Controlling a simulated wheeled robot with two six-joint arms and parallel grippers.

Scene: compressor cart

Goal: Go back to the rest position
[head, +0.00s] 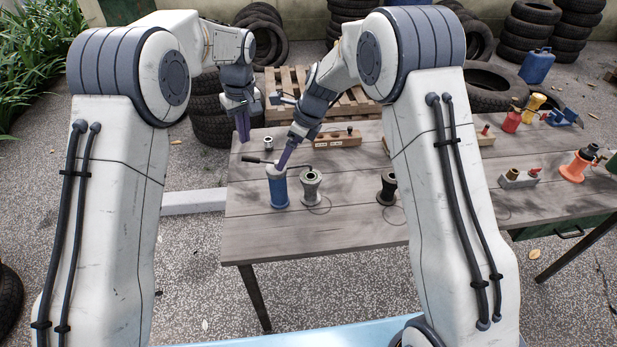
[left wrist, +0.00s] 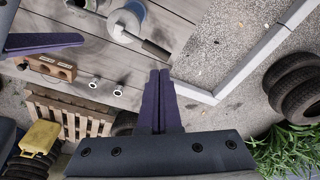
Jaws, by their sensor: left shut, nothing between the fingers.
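My left gripper (head: 242,125) is shut and empty, its purple fingers pointing down at the table's far left edge. Its closed fingers also show in the left wrist view (left wrist: 158,100). My right gripper (head: 286,154) is low over the table, its fingertips by the top of a blue cylinder (head: 279,190). I cannot tell whether its fingers are apart, or whether they touch the cylinder. Part of it shows at the left of the left wrist view (left wrist: 42,42).
A grey spool-shaped part (head: 311,188) and a darker one (head: 387,187) stand on the wooden table (head: 335,228). A pallet (head: 345,102) and stacked tires lie behind.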

